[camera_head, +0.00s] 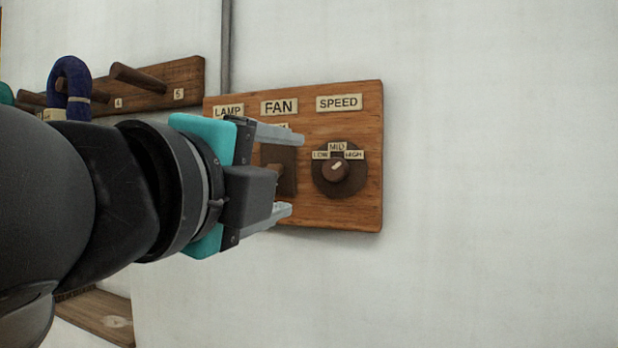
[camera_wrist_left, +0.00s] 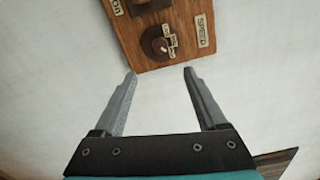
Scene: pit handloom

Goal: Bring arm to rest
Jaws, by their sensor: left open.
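My left gripper (camera_head: 288,174) reaches in from the left in the head view, in front of the wooden switch panel (camera_head: 368,210). Its two grey fingers are spread apart with nothing between them, and they also show open in the left wrist view (camera_wrist_left: 160,82). The panel carries LAMP, FAN and SPEED labels. The round speed knob (camera_head: 337,170) is to the right of the fingers, with its white mark slanting up to the right. The fan switch (camera_head: 284,168) is partly hidden behind the gripper, and the lamp switch is hidden. In the left wrist view the panel (camera_wrist_left: 178,52) lies beyond the fingertips.
A wooden peg rail (camera_head: 190,75) with numbered tags is on the wall at left, with a blue coil (camera_head: 69,75) on one peg. A wooden ledge (camera_head: 105,310) is at lower left. The white wall right of the panel is bare and clear.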

